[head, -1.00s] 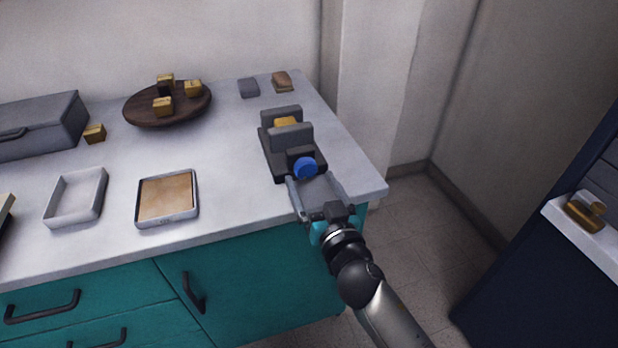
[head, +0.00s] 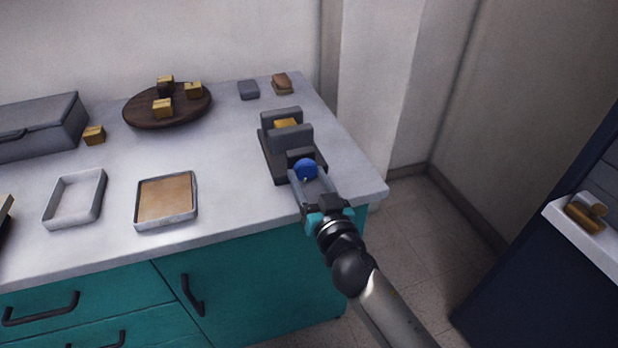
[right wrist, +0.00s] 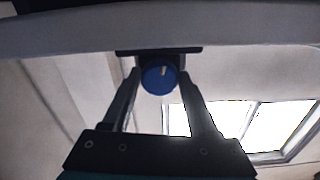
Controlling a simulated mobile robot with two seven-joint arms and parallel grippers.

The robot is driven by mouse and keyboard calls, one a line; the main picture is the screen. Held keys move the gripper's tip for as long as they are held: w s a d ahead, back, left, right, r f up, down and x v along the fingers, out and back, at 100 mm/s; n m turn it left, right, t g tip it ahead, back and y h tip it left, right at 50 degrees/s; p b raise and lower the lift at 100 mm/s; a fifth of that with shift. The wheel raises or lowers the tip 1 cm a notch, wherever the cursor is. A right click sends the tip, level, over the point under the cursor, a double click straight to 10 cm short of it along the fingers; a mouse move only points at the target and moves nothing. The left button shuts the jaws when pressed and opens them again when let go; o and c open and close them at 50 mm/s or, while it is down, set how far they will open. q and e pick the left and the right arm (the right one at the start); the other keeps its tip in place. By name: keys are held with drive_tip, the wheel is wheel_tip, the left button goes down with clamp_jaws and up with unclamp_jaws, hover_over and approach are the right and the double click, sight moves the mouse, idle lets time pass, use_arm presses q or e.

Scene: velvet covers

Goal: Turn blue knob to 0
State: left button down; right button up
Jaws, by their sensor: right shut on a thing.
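The blue knob (head: 305,168) is on the front face of a dark grey device (head: 287,147) near the counter's right front edge. A yellow block (head: 286,124) sits between the device's upright grey plates. My right gripper (head: 310,181) is shut on the knob, with one finger on each side. In the right wrist view the knob (right wrist: 159,79) lies between the fingertips, and a short pale mark on its face points roughly upward. No scale or digits are readable. My left gripper is not in view.
On the grey counter (head: 235,160) stand a tan-filled tray (head: 137,205), an empty tray (head: 47,212), a round wooden board (head: 135,112) with several gold cubes, and a grey box (head: 40,120). Two small blocks lie behind the device. A dark cabinet (head: 545,270) stands at right.

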drive_tip(key=c, duration=0.6)
